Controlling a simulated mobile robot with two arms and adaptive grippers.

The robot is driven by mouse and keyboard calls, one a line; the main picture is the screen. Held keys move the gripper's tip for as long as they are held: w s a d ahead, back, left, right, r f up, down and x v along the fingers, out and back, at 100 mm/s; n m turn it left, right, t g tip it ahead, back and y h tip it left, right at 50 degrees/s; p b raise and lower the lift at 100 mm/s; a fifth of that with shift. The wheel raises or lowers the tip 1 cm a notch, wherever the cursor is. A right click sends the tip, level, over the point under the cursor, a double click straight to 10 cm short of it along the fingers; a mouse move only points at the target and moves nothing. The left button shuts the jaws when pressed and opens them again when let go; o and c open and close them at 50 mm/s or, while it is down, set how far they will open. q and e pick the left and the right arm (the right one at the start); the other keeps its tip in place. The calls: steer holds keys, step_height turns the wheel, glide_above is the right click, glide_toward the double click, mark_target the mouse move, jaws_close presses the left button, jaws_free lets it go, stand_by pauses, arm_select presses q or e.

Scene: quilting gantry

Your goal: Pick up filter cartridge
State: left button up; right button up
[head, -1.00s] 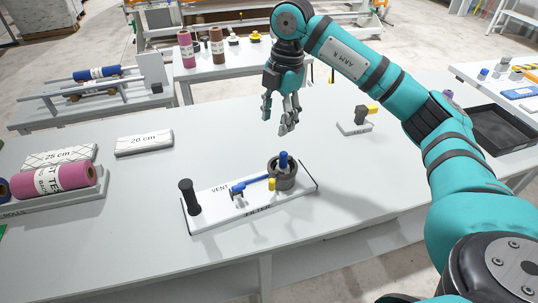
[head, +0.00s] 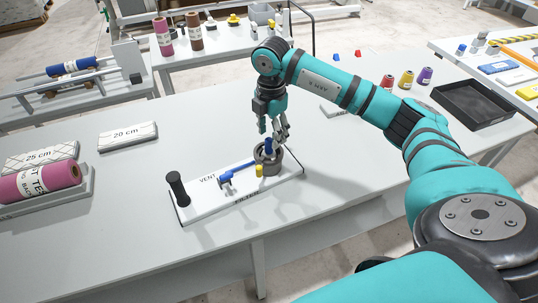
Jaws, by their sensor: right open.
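A white board (head: 206,213) marked VENT and FILTER lies on the grey table. A round grey housing (head: 268,160) stands at its right end, with an upright blue piece (head: 268,147) in it. Which of these is the filter cartridge, I cannot tell for sure. A blue lever (head: 238,172) and a small yellow knob (head: 259,170) sit between them. My right gripper (head: 273,134) is open and points down just over the housing, its fingers near the blue piece's top. Contact cannot be told. My left gripper is out of view.
A 20 cm block (head: 127,135), a 25 cm block (head: 40,158) and a pink roll (head: 38,182) lie on the left. A black tray (head: 473,105) and several small coloured spools (head: 406,79) are on the right. The table in front of the board is clear.

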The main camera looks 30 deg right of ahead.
mark_target(269, 139)
steer(key=f, duration=0.1)
steer(key=f+p, duration=0.1)
steer(key=f, duration=0.1)
steer(key=shift+a+f+p, duration=0.25)
steer(key=shift+f+p, duration=0.05)
steer(key=shift+f, duration=0.6)
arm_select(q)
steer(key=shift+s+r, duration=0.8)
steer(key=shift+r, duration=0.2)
arm_select(e)
jaws_close()
